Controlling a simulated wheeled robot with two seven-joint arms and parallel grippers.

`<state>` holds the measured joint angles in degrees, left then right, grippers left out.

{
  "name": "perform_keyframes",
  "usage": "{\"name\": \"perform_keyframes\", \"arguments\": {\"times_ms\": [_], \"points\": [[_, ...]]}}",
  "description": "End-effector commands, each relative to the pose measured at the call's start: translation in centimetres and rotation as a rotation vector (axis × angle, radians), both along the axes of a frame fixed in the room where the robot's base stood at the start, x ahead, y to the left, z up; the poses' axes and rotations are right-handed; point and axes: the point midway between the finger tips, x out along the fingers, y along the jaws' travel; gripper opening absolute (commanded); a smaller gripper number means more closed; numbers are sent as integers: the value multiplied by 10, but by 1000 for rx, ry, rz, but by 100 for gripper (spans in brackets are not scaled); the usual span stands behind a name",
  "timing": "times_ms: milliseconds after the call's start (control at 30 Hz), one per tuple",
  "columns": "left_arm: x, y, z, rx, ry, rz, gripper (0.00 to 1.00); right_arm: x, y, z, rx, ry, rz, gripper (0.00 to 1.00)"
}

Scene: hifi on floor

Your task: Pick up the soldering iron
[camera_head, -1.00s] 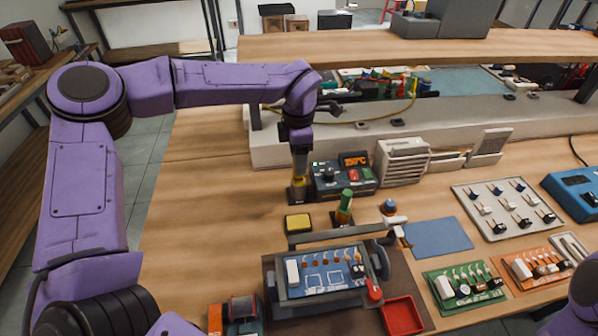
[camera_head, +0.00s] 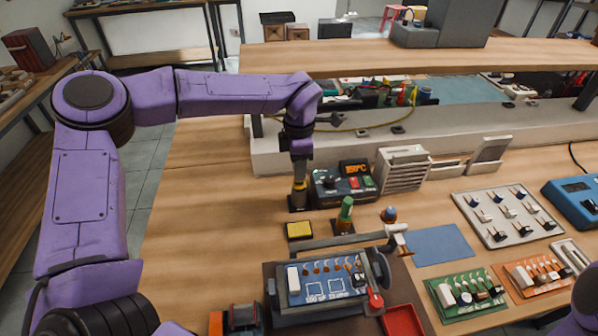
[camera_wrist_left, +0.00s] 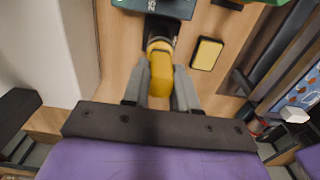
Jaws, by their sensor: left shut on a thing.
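The soldering iron (camera_wrist_left: 160,73) has a yellow handle. It shows in the left wrist view between the two grey fingers of my left gripper (camera_wrist_left: 159,90), which is shut on it. In the head view my left gripper (camera_head: 300,172) points straight down over the dark iron holder (camera_head: 298,204), left of the blue-grey soldering station (camera_head: 342,184). The iron is upright there, mostly covered by the gripper. Its tip is hidden, and I cannot tell whether it is still inside the holder. My right gripper is out of view.
A yellow sponge (camera_head: 299,230) lies just in front of the holder. A green-topped bottle (camera_head: 345,215) stands right of it. A board clamp (camera_head: 318,285) with a blue circuit board is nearer. A wooden shelf (camera_head: 420,57) runs across behind. The bench left of the holder is clear.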

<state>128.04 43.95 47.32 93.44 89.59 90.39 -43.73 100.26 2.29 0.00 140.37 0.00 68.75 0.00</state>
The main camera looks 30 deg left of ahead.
Motion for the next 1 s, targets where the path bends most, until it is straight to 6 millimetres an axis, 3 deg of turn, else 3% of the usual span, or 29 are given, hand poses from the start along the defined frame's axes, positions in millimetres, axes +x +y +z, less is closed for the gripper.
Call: {"name": "perform_keyframes", "arguments": {"times_ms": [100,267,367,500,700,1000], "points": [[0,0,22,-1,-6,1,4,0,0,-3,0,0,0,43],[-27,-10,53,-2,-8,-1,4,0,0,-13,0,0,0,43],[-47,-17,78,-1,-9,-2,4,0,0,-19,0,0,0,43],[-88,-31,94,-2,-6,-2,4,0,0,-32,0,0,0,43],[-122,-43,112,0,-3,0,4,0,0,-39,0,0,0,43],[-133,-47,118,-1,-1,1,4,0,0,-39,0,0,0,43]]}}
